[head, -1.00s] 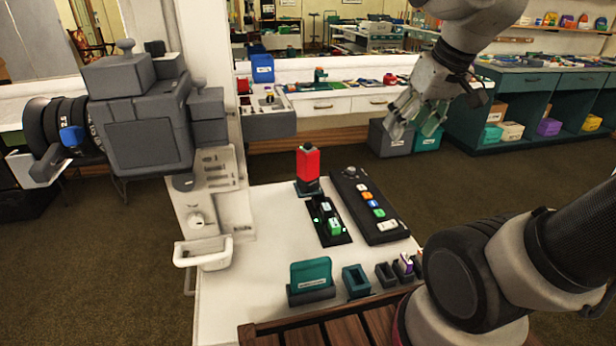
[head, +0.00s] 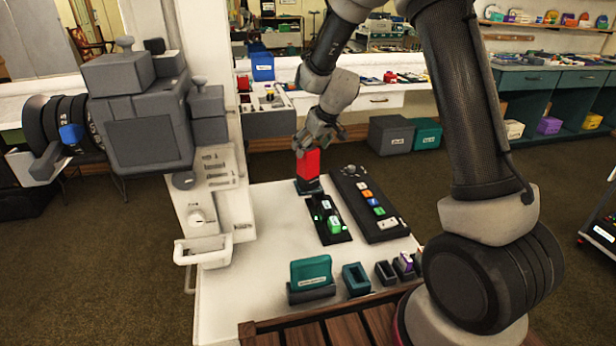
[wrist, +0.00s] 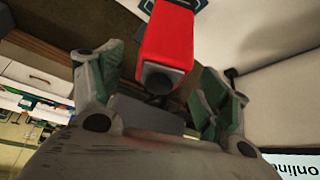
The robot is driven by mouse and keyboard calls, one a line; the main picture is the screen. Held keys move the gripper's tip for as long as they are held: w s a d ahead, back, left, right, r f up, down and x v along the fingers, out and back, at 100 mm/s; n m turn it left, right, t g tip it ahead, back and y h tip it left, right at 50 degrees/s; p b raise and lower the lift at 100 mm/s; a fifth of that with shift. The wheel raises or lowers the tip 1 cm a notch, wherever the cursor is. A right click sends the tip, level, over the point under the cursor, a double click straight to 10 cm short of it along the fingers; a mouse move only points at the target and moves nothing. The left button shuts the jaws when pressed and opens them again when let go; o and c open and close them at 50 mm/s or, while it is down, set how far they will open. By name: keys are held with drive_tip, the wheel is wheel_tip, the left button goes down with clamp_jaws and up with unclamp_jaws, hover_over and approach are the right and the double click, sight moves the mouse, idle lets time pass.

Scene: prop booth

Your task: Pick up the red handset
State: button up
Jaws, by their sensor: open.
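The red handset (head: 308,166) stands upright in a dark base (head: 308,187) at the back of the white table. In the wrist view the red handset (wrist: 167,45) shows between the two green-padded fingers, its dark end facing the camera. My gripper (head: 318,140) is just above the handset in the head view and hides its top. The fingers (wrist: 165,85) are open, one on each side of the handset, with gaps visible. I cannot tell how far the fingers reach down beside it.
A black panel with coloured buttons (head: 370,205) lies right of the handset. A dark tray with green pieces (head: 329,219) lies in front. A teal block in a holder (head: 311,273) and small holders stand at the front. A large grey camera-like machine (head: 150,130) stands left.

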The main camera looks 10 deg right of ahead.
drive_tip(key=x, duration=0.6)
drive_tip(key=shift+w+a, duration=0.1)
drive_tip(key=shift+r, duration=0.1)
clamp_jaws()
